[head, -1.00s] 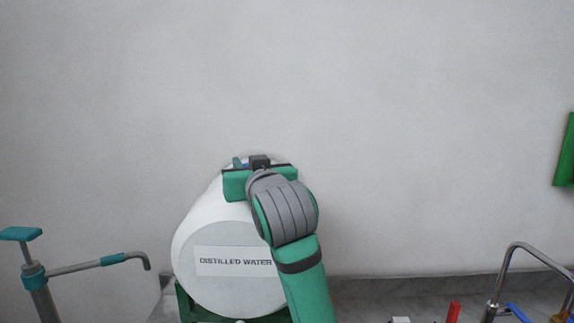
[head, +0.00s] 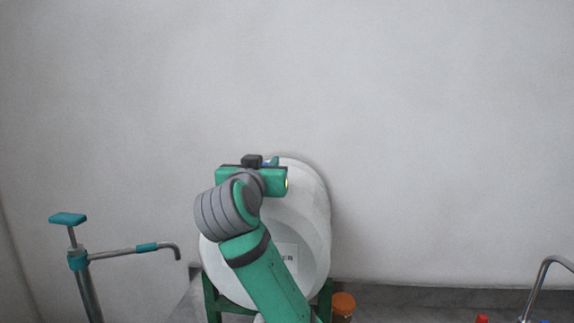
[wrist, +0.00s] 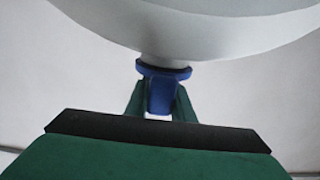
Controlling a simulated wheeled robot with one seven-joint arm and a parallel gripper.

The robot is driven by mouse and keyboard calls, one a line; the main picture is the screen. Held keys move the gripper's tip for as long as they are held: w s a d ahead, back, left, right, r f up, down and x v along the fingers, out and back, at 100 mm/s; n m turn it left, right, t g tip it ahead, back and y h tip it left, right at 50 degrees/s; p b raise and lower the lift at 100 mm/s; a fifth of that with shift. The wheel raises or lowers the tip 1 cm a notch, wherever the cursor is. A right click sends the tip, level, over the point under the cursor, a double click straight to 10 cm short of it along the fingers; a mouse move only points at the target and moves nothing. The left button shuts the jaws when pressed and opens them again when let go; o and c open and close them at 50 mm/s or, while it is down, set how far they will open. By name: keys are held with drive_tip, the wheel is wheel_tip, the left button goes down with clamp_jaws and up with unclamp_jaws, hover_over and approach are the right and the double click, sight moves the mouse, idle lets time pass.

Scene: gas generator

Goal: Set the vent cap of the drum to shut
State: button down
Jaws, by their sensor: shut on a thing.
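The white drum (head: 312,215) lies on its side on a green stand, with its label partly hidden behind my arm. In the wrist view the drum (wrist: 200,30) fills the top. A blue vent cap (wrist: 163,92) sticks out from the drum's curved wall, with a wider blue collar against the drum. My gripper (wrist: 161,105) has one green finger on each side of the cap and is shut on it. In the head view my gripper (head: 270,164) is at the drum's top, and only a small bit of blue shows there.
A hand pump with a teal handle (head: 68,218) and a bent spout stands at the left. A brown jar with an orange lid (head: 343,303) stands right of the stand. A metal tap (head: 545,280) is at the far right. The wall behind is bare.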

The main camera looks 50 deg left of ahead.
idle(0.5)
drive_tip(key=c, duration=1.5)
unclamp_jaws()
drive_tip(key=shift+s, duration=0.1)
drive_tip(key=v, duration=1)
drive_tip(key=shift+s+d, duration=0.2)
drive_tip(key=shift+s, duration=0.05)
